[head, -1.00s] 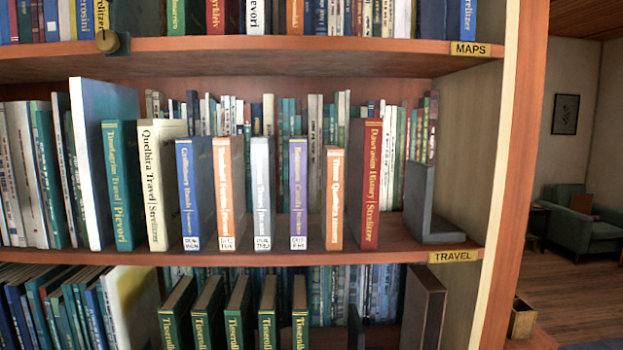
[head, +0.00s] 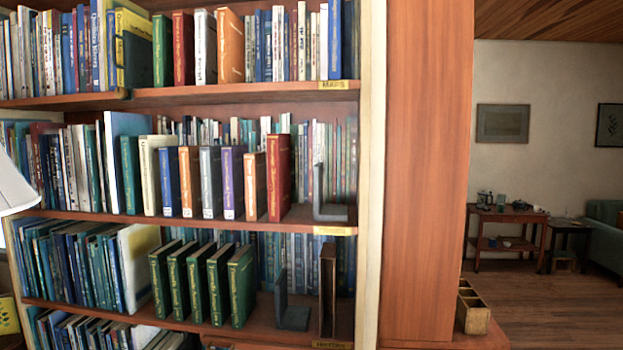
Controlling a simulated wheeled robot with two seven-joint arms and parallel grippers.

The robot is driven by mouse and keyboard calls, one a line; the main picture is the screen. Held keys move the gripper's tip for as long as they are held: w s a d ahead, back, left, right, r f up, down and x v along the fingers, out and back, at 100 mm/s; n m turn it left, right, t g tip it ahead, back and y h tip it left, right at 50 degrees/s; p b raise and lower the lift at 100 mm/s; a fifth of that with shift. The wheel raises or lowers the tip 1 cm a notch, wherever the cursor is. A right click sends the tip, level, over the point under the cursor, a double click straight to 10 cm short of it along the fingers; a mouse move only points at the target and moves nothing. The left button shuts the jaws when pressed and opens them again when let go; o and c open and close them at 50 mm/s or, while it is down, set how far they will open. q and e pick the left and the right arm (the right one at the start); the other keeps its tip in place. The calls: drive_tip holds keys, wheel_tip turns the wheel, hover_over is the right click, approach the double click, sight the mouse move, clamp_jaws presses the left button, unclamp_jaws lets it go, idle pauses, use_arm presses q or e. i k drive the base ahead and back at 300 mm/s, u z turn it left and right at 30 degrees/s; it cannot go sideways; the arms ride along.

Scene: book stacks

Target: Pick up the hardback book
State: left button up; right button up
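Several upright books stand spaced out on the middle shelf, and I cannot tell which one is the hardback book of the task. From left to right they include a teal book (head: 131,176), a cream book (head: 150,180), a blue book (head: 168,182), an orange book (head: 189,182), a grey book (head: 211,182), a purple book (head: 232,183), a short orange book (head: 255,187) and a tall red book (head: 279,178). Neither of my grippers shows in the head view.
A grey bookend (head: 328,200) stands right of the red book. Green books (head: 240,286) and another bookend (head: 291,312) stand on the shelf below. The bookcase's side panel (head: 427,170) bounds the shelves. Open wooden floor (head: 560,310) lies to the right.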

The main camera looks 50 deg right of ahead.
sight(278, 153)
drive_tip(key=z, duration=1.5)
